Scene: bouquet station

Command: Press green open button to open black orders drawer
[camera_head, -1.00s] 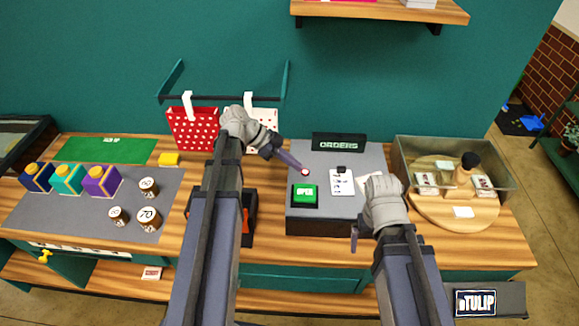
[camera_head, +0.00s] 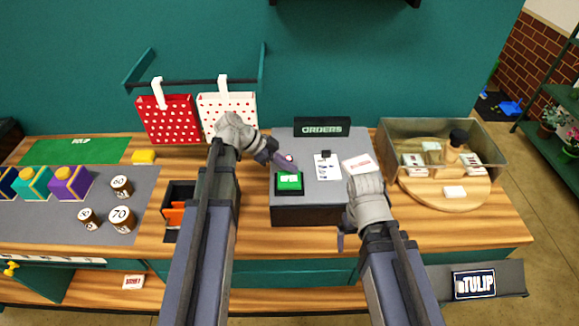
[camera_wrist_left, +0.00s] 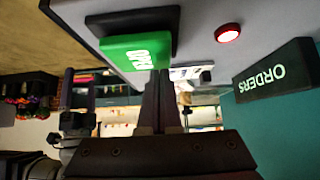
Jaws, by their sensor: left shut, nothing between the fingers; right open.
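The green open button (camera_head: 289,181) sits on a black base at the front left of the grey-topped orders unit (camera_head: 312,214). The unit's dark front looks closed. The black ORDERS sign (camera_head: 322,126) stands at its back. My left gripper (camera_head: 290,165) is shut and empty, its tips just behind the button; I cannot tell whether they touch it. In the left wrist view the button (camera_wrist_left: 135,52) is beside the shut fingers (camera_wrist_left: 160,90), and a red round light (camera_wrist_left: 228,32) is farther right. My right gripper (camera_head: 341,236) is open, at the unit's front right, partly hidden by its own wrist.
White cards (camera_head: 327,167) lie on the unit. A clear bin (camera_head: 400,140) and a round wooden board (camera_head: 430,193) are to the right. A black box with orange contents (camera_head: 175,212) is left of the unit. Dotted bags (camera_head: 168,120) hang behind.

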